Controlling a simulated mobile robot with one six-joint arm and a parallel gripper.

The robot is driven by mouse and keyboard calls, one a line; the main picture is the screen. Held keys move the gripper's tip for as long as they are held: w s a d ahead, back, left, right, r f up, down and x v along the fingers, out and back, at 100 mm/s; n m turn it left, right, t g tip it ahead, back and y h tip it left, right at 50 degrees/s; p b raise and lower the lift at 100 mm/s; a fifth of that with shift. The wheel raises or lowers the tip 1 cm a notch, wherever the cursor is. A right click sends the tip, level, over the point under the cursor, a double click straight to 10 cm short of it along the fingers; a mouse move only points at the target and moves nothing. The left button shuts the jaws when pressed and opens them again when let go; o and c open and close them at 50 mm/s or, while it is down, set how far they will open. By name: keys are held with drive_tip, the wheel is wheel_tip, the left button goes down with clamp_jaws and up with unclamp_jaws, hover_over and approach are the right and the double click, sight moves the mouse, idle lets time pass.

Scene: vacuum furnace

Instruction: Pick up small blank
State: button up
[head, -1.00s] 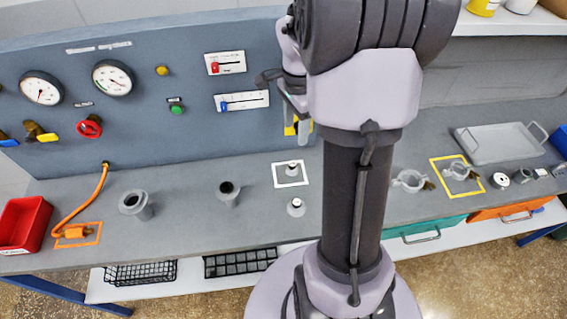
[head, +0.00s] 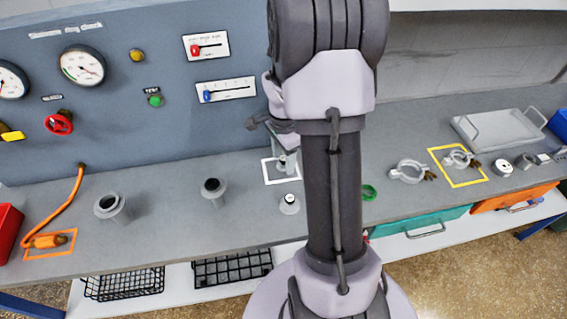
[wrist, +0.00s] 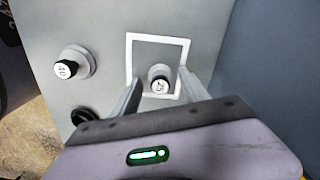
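The small blank (wrist: 160,84), a grey disc with a pale labelled knob, stands inside a white square outline (wrist: 130,45) on the bench. In the wrist view my gripper (wrist: 160,73) is open, with one finger on each side of the knob and a gap at both sides. In the head view my gripper (head: 285,158) is low over the white square and partly covers the small blank. A larger blank (wrist: 73,64) with a labelled black-and-white knob stands outside the square; it also shows in the head view (head: 289,204).
Two grey ports (head: 110,206) and (head: 213,190) stand left on the bench. The upright panel with gauges (head: 82,66) and sliders rises behind. Clamps (head: 408,171), a yellow square and a tray (head: 497,128) lie to the right. A dark round part (wrist: 85,115) sits near the larger blank.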

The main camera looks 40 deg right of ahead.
clamp_jaws()
drive_tip(key=shift+r, duration=0.1)
